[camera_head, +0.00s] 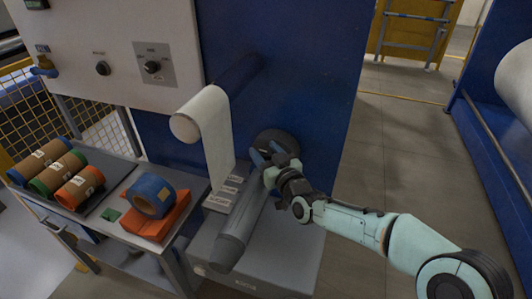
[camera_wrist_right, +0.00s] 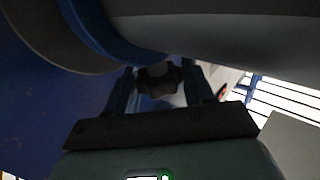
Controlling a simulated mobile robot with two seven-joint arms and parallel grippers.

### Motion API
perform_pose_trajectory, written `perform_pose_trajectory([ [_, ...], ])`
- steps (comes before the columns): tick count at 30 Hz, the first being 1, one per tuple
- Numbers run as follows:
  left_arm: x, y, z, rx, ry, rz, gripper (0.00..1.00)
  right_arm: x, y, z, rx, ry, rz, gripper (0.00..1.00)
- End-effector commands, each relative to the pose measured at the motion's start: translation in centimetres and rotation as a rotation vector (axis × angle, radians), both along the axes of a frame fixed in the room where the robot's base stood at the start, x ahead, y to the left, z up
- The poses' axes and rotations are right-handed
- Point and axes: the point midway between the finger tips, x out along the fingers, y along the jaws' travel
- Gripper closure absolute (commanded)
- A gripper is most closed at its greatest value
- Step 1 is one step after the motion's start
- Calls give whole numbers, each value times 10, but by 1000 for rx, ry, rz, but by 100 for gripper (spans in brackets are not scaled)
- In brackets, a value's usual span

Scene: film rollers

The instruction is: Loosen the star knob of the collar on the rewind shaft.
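The star knob (camera_wrist_right: 158,80) is dark and lobed, and shows between my right gripper's two blue fingers (camera_wrist_right: 160,88) in the right wrist view. Its edges meet both fingers, so the gripper looks shut on it. In the head view my right gripper (camera_head: 266,154) is at the dark round flange (camera_head: 277,138) on the blue machine wall, at the far end of the grey roller (camera_head: 238,238). There the gripper hides the knob. The collar and shaft are hard to make out behind the gripper and in the dark wrist view. My left gripper is not in view.
A white film web (camera_head: 213,130) hangs from an upper roller left of my gripper. A side table (camera_head: 112,205) holds several rolls and a blue roll (camera_head: 151,194) on an orange block (camera_head: 157,222). The grey floor (camera_head: 385,150) at right is clear.

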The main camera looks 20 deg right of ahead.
Motion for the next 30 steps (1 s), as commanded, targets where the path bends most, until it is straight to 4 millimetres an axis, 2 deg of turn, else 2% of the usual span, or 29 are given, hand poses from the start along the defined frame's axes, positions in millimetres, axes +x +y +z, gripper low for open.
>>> perform_pose_trajectory([
  [18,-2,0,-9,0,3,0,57,0,0,0,1,-4,126,78],
  [30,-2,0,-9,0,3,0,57,0,1,0,0,0,139,78],
])
